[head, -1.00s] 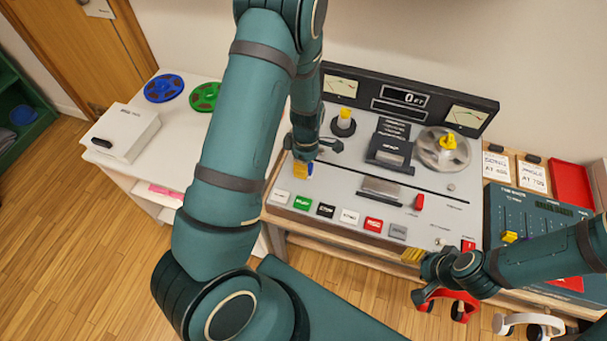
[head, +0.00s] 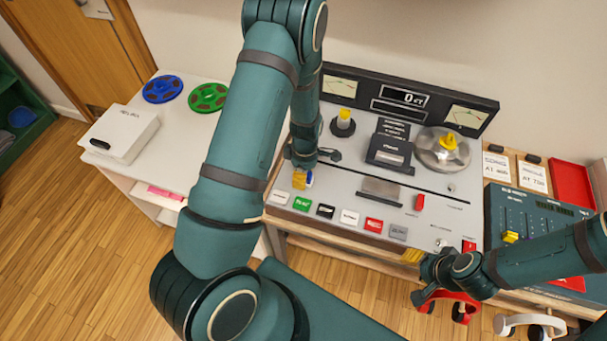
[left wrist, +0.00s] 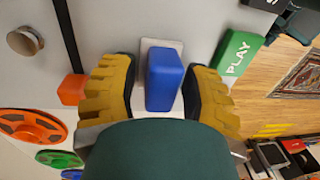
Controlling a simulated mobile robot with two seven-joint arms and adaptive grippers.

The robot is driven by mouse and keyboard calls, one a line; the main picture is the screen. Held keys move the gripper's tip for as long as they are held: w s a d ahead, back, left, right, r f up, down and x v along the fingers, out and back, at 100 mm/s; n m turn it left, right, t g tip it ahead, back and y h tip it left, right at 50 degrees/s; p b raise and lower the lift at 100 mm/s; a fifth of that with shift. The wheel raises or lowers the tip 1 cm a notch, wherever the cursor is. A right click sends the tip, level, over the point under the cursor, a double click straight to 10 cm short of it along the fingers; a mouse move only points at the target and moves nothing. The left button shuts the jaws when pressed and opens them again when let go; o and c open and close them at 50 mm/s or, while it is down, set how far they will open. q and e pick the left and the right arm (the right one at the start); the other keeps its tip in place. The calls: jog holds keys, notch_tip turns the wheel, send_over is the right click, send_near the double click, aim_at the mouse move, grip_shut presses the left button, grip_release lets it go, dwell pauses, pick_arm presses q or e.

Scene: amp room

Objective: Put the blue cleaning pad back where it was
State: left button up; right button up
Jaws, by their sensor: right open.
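The blue cleaning pad (left wrist: 164,80) is between the two yellow fingers of my left gripper (left wrist: 163,75). Narrow gaps seem to show beside the pad, so I cannot tell whether the fingers grip it. A pale plate shows behind the pad, beside the green PLAY key (left wrist: 238,52). In the head view the left gripper (head: 301,179) is low over the tape machine, just behind its front row of keys, and a little blue of the pad (head: 309,178) shows. My right gripper (head: 411,257) is open and empty at the machine's front edge.
The tape machine (head: 335,208) has a reel at right and keys along its front. Red headphones (head: 462,309) hang below the right gripper. A mixer (head: 508,218) stands at right. Blue (head: 163,88) and green (head: 208,97) reels lie on the white table at left.

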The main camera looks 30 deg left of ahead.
pick_arm(q)
jog(key=shift+r, duration=0.15)
jog(key=shift+w+r, duration=0.1)
jog(key=shift+r, duration=0.25)
notch_tip(320, 180, up, 11)
jog(key=w+p, duration=0.1)
jog(key=p, duration=0.1)
jog(key=s+d+f+m, duration=0.1)
jog(key=m, duration=0.1)
jog(key=d+f+m, duration=0.1)
jog(key=f, duration=0.1)
jog(key=s+d+f+m, duration=0.1)
jog(key=d+f+m, duration=0.1)
jog(key=shift+s+d+m+t+h, duration=0.1)
jog(key=shift+s+m+t+h, duration=0.2)
jog(key=shift+s+h, duration=0.1)
jog(key=s+d+f+m, duration=0.1)
jog(key=d+f+m, duration=0.1)
jog(key=d+m, duration=0.1)
jog(key=s+d+f+m+t+h, duration=0.1)
jog(key=d+m, duration=0.1)
jog(key=shift+s+f, duration=0.1)
jog(key=shift+s, duration=0.25)
jog(key=s+d+m+t+h, duration=0.1)
jog(key=s+d+m, duration=0.3)
jog(key=d+m, duration=0.3)
jog(key=shift+d+f+m+t+h, duration=0.25)
jog(key=shift+d+m+t+h, duration=0.15)
jog(key=shift+m, duration=0.2)
